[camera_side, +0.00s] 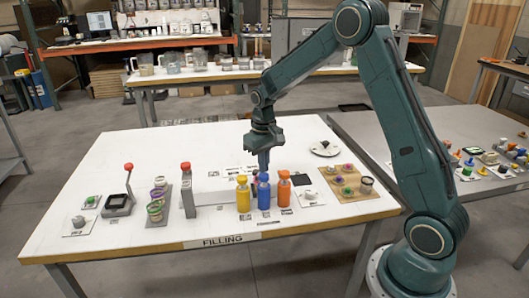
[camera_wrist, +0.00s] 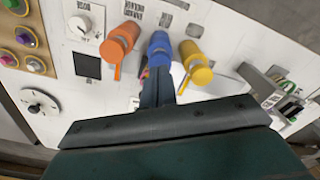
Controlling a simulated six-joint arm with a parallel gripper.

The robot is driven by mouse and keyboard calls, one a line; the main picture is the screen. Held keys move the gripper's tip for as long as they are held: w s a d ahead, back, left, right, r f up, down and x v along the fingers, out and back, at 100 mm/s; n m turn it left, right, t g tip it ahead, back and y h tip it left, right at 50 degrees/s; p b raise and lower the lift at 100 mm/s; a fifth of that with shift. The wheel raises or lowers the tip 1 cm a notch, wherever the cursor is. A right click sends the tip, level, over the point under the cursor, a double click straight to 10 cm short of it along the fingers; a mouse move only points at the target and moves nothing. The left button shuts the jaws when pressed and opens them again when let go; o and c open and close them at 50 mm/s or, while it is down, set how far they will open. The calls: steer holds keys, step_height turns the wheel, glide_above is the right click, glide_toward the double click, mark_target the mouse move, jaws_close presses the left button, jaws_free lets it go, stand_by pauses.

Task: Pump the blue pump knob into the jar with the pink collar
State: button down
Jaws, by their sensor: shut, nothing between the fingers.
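The blue pump bottle (camera_side: 264,198) stands between the yellow and orange pumps, and its blue knob (camera_side: 264,178) is on top. In the wrist view the blue pump (camera_wrist: 160,48) shows just past my fingertips. My gripper (camera_side: 263,168) points down with its fingers shut and empty, right at or just above the blue knob; I cannot tell if they touch. In the wrist view my gripper (camera_wrist: 157,72) hides what lies behind the blue pump. A small pinkish patch (camera_wrist: 146,73) shows beside the fingers, perhaps the jar's pink collar; the jar is mostly hidden.
The yellow pump (camera_side: 243,196) and orange pump (camera_side: 284,191) stand close on either side. A rack of jars (camera_side: 157,208) and a red-knobbed lever (camera_side: 186,167) are left.

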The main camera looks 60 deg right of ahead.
mark_target(264, 175)
steer(key=shift+f, duration=1.4)
stand_by(0.4)
steer(key=shift+r, duration=0.15)
stand_by(0.3)
steer(key=shift+r, duration=1.25)
steer(key=shift+f, duration=1.25)
stand_by(0.7)
steer(key=shift+r, duration=1.25)
steer(key=shift+r, duration=0.1)
steer(key=shift+r, duration=1.9)
